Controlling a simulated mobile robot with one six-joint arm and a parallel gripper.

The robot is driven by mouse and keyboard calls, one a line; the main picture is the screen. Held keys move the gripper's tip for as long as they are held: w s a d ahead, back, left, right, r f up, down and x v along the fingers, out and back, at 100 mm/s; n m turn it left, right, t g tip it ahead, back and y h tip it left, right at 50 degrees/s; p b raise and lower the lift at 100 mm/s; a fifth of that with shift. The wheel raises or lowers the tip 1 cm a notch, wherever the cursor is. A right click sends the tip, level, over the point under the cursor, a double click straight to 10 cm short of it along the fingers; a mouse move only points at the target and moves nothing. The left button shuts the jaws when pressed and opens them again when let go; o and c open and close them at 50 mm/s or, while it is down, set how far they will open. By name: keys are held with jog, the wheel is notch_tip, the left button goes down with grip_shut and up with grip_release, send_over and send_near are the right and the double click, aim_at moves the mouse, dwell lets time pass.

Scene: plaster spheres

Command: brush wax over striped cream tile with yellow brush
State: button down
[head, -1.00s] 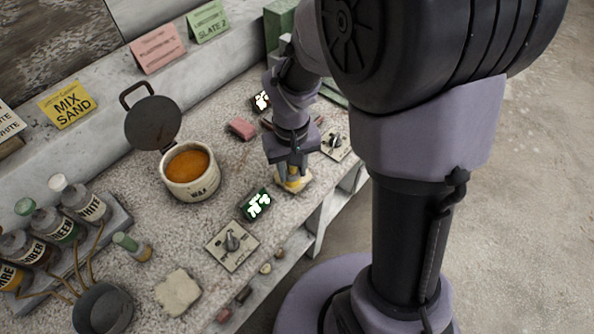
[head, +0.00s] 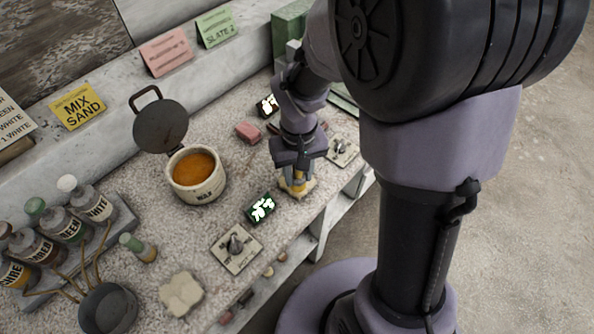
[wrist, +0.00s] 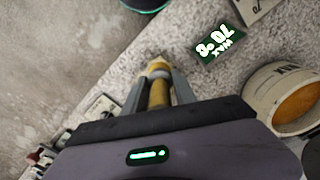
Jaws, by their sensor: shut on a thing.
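My gripper (head: 296,174) is shut on the yellow brush (head: 295,188) and holds it upright, low over the bench near its front edge. The brush (wrist: 157,92) also shows between the two fingers in the wrist view. A small pale cream patch (head: 309,183) shows under the brush, partly hidden by it. It may be the tile, but I cannot make out stripes, nor whether the bristles touch it. The cream wax pot (head: 195,190) stands open to the left with orange wax (head: 193,167) inside. It also shows in the wrist view (wrist: 263,100).
A green-lit display (head: 261,207) sits just front-left of the brush. A dial plate (head: 236,248) and a pale slab (head: 181,295) lie further left. A pink block (head: 248,132) is behind. Several bottles (head: 62,226) and a dark bowl (head: 107,308) stand at the left.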

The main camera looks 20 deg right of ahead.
jog(key=shift+f+b, duration=0.5)
jog(key=shift+f, duration=0.1)
dwell(0.4)
jog(key=shift+s, duration=0.1)
jog(key=shift+s+d+r, duration=0.1)
jog(key=shift+s+d, duration=0.2)
jog(key=shift+s, duration=0.05)
jog(key=shift+s+d, duration=0.2)
jog(key=shift+s, duration=0.2)
jog(key=shift+w+a, duration=0.45)
jog(key=shift+w, duration=0.35)
jog(key=shift+w+a, duration=0.55)
jog(key=shift+w, duration=0.35)
jog(key=shift+s+d, duration=0.5)
jog(key=shift+s, duration=0.35)
jog(key=shift+s+d, duration=0.5)
jog(key=shift+s, duration=0.35)
jog(key=shift+w+a+p, duration=0.2)
jog(key=shift+w+a, duration=0.3)
jog(key=shift+w, duration=0.35)
jog(key=shift+w+a+p, duration=0.15)
jog(key=shift+w+a, duration=0.35)
jog(key=shift+w, duration=0.35)
